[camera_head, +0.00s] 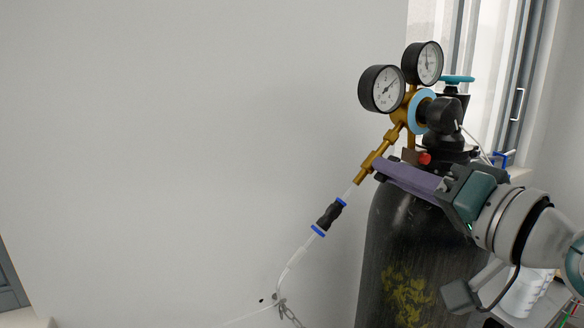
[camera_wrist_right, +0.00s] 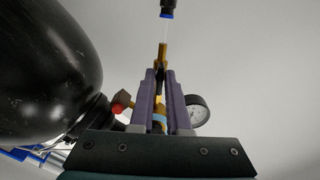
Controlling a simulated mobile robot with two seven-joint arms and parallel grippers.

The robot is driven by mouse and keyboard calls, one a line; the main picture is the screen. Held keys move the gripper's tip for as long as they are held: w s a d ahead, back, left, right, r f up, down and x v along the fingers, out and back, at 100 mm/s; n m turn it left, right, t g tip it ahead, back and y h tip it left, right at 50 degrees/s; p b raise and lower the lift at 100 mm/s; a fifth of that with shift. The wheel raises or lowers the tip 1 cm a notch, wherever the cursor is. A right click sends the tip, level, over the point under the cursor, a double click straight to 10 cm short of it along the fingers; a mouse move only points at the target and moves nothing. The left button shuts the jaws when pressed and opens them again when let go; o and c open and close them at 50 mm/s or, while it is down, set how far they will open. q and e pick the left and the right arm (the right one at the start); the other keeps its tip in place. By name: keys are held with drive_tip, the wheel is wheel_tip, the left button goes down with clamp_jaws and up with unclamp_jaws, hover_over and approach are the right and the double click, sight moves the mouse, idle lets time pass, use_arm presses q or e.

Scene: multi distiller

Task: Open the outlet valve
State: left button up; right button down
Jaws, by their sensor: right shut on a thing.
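The gas regulator is brass with two round gauges (camera_head: 381,89) and a light blue ring (camera_head: 422,110), mounted atop a black cylinder (camera_head: 395,240). Its brass outlet pipe (camera_head: 365,172) slants down left to a clear hose. My right gripper (camera_head: 381,166) reaches in from the right, its purple fingers at the outlet pipe. In the wrist view the fingers (camera_wrist_right: 160,82) are close together on the outlet valve, with the brass pipe (camera_wrist_right: 162,53) showing beyond the tips. The valve's handle is mostly hidden between the fingers. My left gripper is not in view.
A black connector with blue rings (camera_head: 328,216) sits on the hose. A teal handwheel (camera_head: 457,79) tops the cylinder valve, and a red knob (camera_head: 424,158) is close to my right fingers. Space left of the regulator is free.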

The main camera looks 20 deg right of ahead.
drive_tip(key=c, duration=0.9)
unclamp_jaws()
drive_tip(key=s+b, duration=0.2)
drive_tip(key=s, duration=0.8)
drive_tip(key=shift+d, duration=0.4)
